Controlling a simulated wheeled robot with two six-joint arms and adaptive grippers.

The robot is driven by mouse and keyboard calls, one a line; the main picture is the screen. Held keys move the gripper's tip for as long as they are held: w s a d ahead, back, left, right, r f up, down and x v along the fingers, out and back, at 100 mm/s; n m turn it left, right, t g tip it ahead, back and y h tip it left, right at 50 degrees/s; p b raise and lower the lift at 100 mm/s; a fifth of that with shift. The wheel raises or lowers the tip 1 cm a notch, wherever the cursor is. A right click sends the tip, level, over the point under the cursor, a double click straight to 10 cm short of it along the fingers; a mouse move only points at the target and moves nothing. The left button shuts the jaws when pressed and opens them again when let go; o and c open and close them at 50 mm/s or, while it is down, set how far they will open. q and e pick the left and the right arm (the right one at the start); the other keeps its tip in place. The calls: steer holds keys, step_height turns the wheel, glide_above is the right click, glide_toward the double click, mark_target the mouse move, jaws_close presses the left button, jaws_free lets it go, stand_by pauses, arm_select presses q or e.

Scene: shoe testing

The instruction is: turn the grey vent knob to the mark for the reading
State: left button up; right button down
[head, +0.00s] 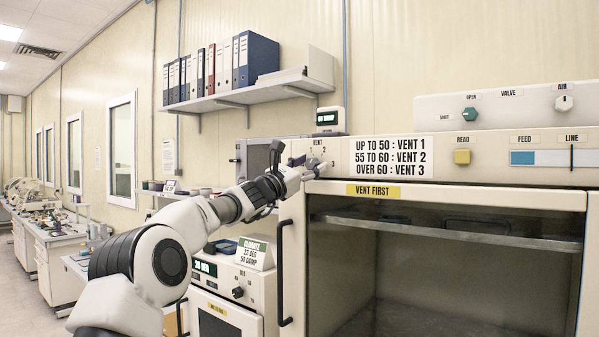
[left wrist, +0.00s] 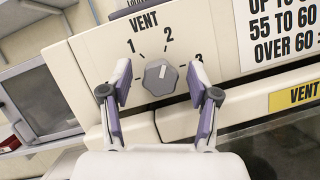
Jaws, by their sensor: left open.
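The grey vent knob (left wrist: 160,77) sits on the cream panel below the word VENT, with marks 1, 2 and 3 around it. Its white pointer line points up and slightly right, roughly toward 2. My left gripper (left wrist: 160,88) is open, with one finger on each side of the knob; I see gaps between the fingers and the knob. In the head view my left gripper (head: 304,171) is at the panel and largely covers the knob. A small display (head: 328,118) stands on top of the panel; its lit digits are too small to read surely. My right gripper is not in view.
A sign (head: 391,157) says up to 50 vent 1, 55 to 60 vent 2, over 60 vent 3. Right of it are a yellow READ button (head: 462,157), a green valve knob (head: 469,114) and a FEED slider (head: 540,158). A hood opening lies below.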

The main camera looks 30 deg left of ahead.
arm_select(q)
steer(key=v, duration=1.1)
steer(key=shift+s, duration=0.35)
steer(key=shift+w+f, duration=0.1)
steer(key=shift+a, duration=0.1)
